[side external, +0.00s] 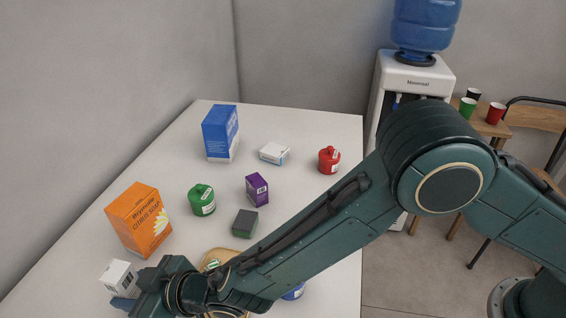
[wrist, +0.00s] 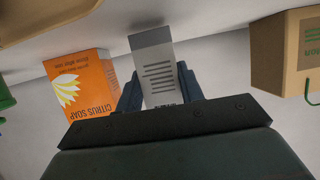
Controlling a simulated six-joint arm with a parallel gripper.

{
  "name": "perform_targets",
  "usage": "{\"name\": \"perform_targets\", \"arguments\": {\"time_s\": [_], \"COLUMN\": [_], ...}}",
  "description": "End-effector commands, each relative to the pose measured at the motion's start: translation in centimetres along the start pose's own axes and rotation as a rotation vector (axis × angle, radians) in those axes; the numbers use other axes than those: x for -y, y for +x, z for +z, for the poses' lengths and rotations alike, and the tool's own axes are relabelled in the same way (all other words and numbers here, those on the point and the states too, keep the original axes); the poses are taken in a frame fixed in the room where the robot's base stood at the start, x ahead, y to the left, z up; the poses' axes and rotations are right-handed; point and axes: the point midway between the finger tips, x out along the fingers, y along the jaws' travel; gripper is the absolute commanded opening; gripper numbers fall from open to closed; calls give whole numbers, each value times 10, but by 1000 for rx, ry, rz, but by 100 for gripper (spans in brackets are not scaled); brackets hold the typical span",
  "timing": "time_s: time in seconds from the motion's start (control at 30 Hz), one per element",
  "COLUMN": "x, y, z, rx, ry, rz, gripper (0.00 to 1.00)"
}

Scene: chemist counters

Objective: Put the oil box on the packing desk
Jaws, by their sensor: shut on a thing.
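My gripper (side external: 128,300) is low at the front left of the white table (side external: 316,210). It is shut on a small white box (side external: 118,274). In the wrist view the white box (wrist: 153,62) stands out between the two dark fingers (wrist: 158,88), with several printed lines on its face. Its name is not legible, so I cannot tell for sure that it is the oil box. Nothing in view is marked as the packing desk. I cannot tell whether the held box touches the surface beneath.
An orange citrus soap box (side external: 140,222) stands close to the held box. A brown container with green print (wrist: 292,58) is right in the wrist view. A blue box (side external: 220,133), green jar (side external: 202,200), purple box (side external: 257,189) and red jar (side external: 329,160) stand farther back.

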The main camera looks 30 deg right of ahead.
Motion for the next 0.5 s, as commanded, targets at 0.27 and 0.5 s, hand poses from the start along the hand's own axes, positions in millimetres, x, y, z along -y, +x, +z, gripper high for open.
{"name": "perform_targets", "arguments": {"time_s": [0.27, 0.5], "x": [0, 0], "y": [3, 4], "z": [6, 8], "rx": [-2, -1], "ry": [0, 0], "rz": [0, 0], "gripper": [12, 12]}}
